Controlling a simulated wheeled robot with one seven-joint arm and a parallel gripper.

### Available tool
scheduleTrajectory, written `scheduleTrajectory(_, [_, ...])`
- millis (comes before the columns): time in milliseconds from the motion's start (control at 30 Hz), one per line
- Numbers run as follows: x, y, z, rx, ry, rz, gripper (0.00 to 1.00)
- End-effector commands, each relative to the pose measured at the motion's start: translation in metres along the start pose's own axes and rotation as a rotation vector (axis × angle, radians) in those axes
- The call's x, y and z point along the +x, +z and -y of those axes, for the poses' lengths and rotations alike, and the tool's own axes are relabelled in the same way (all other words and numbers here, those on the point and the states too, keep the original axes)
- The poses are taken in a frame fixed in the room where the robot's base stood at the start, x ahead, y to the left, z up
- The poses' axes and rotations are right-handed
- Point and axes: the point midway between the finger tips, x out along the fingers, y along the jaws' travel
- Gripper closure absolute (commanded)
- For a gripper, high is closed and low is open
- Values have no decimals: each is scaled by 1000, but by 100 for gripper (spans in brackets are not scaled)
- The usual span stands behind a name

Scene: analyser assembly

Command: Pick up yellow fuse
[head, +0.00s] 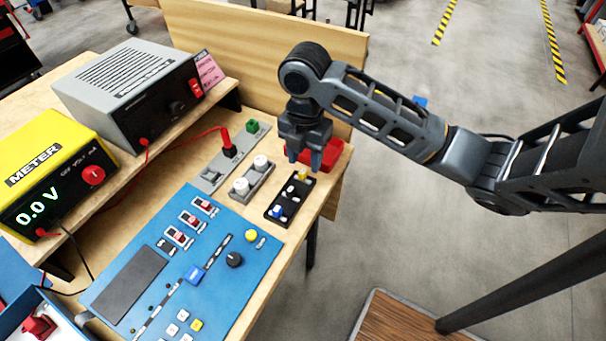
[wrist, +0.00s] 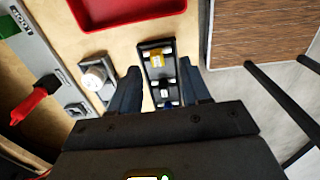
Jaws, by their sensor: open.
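The yellow fuse (head: 303,174) sits at the far end of a black fuse holder (head: 274,214) near the table's right edge. In the wrist view the yellow fuse (wrist: 156,58) lies in the upper part of the holder (wrist: 156,43), beyond my fingertips. A white fuse and a blue fuse (head: 278,211) sit in the same holder, nearer. My gripper (head: 304,160) is open and empty, pointing down above the far end of the holder. In the wrist view my gripper (wrist: 160,78) has one finger on each side of the holder.
A red tray (head: 325,152) lies just behind the holder. A grey block with white knobs (head: 252,178) stands to its left, with a red plug (head: 229,150) beyond. The blue panel (head: 190,262) is nearer. A wooden board (head: 260,50) rises at the back.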

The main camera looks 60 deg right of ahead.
Motion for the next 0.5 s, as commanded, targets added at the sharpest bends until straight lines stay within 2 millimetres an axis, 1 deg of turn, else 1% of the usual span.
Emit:
scheduleTrajectory(133, [22,0,-3,4,-2,-2,53])
scheduleTrajectory(233, [31,-1,-3,3,-1,-3,53])
scheduleTrajectory(333, [36,-1,-4,2,-1,-2,53])
scheduleTrajectory(500, [36,-1,-4,1,0,-1,53])
